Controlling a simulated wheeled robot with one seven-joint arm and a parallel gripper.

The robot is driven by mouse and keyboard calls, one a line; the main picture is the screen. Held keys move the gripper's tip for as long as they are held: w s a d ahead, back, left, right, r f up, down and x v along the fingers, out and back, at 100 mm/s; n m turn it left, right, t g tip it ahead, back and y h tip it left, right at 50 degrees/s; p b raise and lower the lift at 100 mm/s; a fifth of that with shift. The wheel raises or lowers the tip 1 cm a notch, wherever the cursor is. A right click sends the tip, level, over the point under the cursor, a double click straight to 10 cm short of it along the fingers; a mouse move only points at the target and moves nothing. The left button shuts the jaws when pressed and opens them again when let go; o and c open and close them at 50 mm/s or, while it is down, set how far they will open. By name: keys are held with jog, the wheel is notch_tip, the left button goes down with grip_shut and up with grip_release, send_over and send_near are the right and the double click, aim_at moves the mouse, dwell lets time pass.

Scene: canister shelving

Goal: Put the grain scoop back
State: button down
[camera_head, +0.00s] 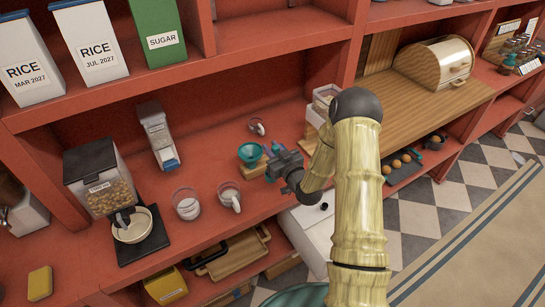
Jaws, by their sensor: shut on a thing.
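My gripper (273,163) is over the front of the red counter, just right of the teal funnel (250,152). Its jaws are shut on a small teal thing (276,148). The gripper's own body hides most of that thing, so I cannot tell for sure whether it is the grain scoop. The grain dispenser (103,180) stands at the left with a white bowl (132,226) under its spout. A tan-and-white open canister (325,97) stands behind my arm, partly hidden by it.
Clear cups (187,204) and (229,194) stand left of the gripper; a small one (257,126) stands behind. A tilted white canister (158,136) leans farther back. A bread box (434,63) is at right. Counter between the dispenser and cups is mostly clear.

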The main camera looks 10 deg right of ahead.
jog(key=shift+f+p, duration=0.8)
jog(key=shift+f, duration=1.25)
jog(key=shift+f, duration=0.15)
jog(key=c, duration=1.3)
grip_release()
jog(key=shift+o, duration=0.2)
